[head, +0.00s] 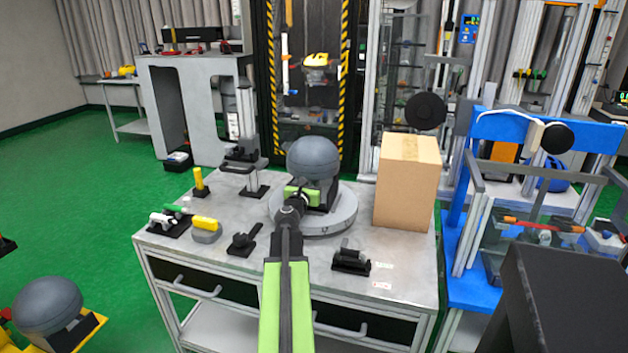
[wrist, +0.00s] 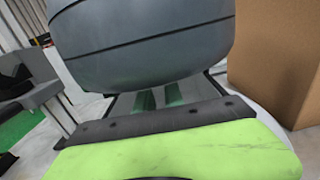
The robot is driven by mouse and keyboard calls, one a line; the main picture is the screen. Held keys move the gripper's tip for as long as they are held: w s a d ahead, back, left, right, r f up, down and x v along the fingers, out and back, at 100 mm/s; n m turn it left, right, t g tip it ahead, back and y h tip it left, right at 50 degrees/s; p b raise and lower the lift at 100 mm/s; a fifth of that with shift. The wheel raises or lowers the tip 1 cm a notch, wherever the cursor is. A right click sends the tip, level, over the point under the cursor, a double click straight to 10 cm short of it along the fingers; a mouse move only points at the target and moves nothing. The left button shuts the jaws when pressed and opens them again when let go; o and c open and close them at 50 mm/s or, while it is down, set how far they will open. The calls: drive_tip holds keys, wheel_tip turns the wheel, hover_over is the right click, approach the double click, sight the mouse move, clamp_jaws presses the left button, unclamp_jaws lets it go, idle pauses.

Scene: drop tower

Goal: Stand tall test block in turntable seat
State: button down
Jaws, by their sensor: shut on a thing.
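A big grey domed block (head: 313,158) stands over the round grey turntable (head: 338,222) on the workbench. It looks like the tall test block, and its rounded body (wrist: 145,45) fills the upper wrist view. My gripper (head: 303,192) is at the block's lower front. It is shut on the block below the dome; my green fingers (wrist: 160,98) show there. The block looks upright. The turntable seat is hidden behind my gripper and the block, so I cannot tell whether the block's foot rests in it.
A cardboard box (head: 407,185) stands close at the right of the turntable. A yellow post (head: 198,180), a yellow-topped piece (head: 206,226) and black fixtures (head: 351,258) lie at the left and front. A similar grey dome (head: 48,303) is at lower left.

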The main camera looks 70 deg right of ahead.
drive_tip(key=shift+f, duration=0.7)
drive_tip(key=shift+r, duration=0.2)
drive_tip(key=shift+f, duration=0.15)
drive_tip(key=c, duration=1.5)
unclamp_jaws()
drive_tip(key=shift+o, duration=0.2)
